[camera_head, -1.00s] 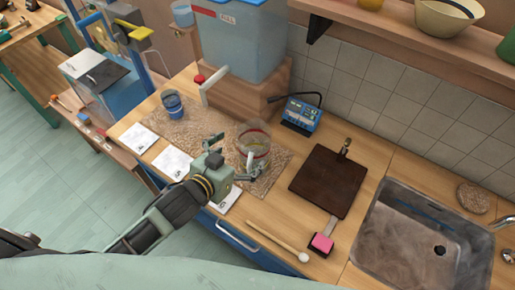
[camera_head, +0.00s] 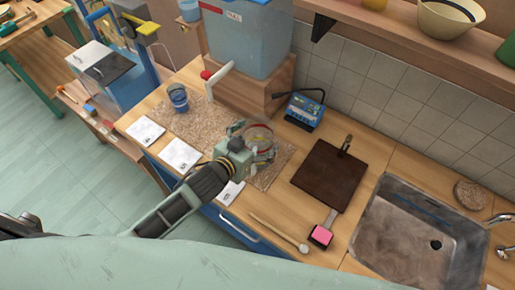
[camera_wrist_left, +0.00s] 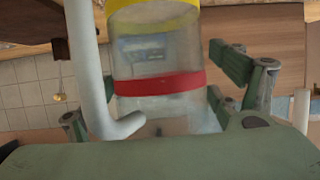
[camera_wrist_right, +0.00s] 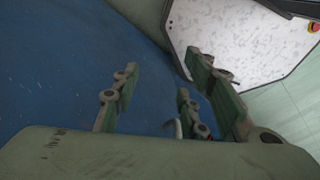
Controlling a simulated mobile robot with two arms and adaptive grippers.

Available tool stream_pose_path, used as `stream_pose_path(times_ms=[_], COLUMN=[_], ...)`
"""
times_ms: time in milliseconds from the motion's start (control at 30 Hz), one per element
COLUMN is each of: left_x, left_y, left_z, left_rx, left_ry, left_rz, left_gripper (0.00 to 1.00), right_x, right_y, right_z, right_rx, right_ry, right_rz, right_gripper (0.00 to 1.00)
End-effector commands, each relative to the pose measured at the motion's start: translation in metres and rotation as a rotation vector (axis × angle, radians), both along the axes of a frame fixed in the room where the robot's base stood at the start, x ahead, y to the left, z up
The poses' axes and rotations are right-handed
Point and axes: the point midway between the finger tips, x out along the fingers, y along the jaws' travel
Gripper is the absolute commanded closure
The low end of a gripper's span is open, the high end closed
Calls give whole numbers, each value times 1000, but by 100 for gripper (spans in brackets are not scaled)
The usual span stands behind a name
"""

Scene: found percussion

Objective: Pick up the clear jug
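The clear jug (camera_head: 259,136) stands on the speckled mat on the counter. In the left wrist view the jug (camera_wrist_left: 155,55) shows a red band, a yellow band and a white handle (camera_wrist_left: 92,75) on the left. My left gripper (camera_head: 251,143) is at the jug's near side with its fingers spread. In the left wrist view the jug stands between the fingers of the left gripper (camera_wrist_left: 165,100); the left finger is partly hidden behind the handle, and contact is unclear. My right gripper (camera_wrist_right: 165,100) is open and empty, away from the counter.
A blue cup (camera_head: 178,97) stands on the mat (camera_head: 203,122). White cards (camera_head: 180,154) lie along the front. A large blue tank (camera_head: 247,35) with a white spout stands behind. A blue device (camera_head: 305,110), dark board (camera_head: 329,176), mallet (camera_head: 278,234) and sink (camera_head: 415,240) lie rightward.

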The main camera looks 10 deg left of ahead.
Motion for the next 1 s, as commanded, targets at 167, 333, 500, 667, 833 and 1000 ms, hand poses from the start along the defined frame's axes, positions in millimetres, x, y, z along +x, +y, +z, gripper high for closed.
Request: stream_pose_path(times_ms=[167,333,500,667,833,1000], left_x=[0,0,0,0,1,1], left_y=[0,0,0,0,0,0], left_z=[0,0,1,1,10,35], left_rx=[0,0,1,1,0,-1], left_ry=[0,1,-1,-1,-4,-7], left_rz=[0,0,0,0,0,-2], left_gripper=[36,51,57,57,57,57], right_x=[-8,-8,-8,-7,-5,-4], right_y=[-1,-1,-1,0,0,0], right_z=[-1,-1,0,-1,-4,-11], right_rx=[-2,-2,-2,-1,-1,0], right_ry=[13,13,12,10,8,6], right_rz=[0,0,0,0,1,1], right_gripper=[60,60,60,60,60,60])
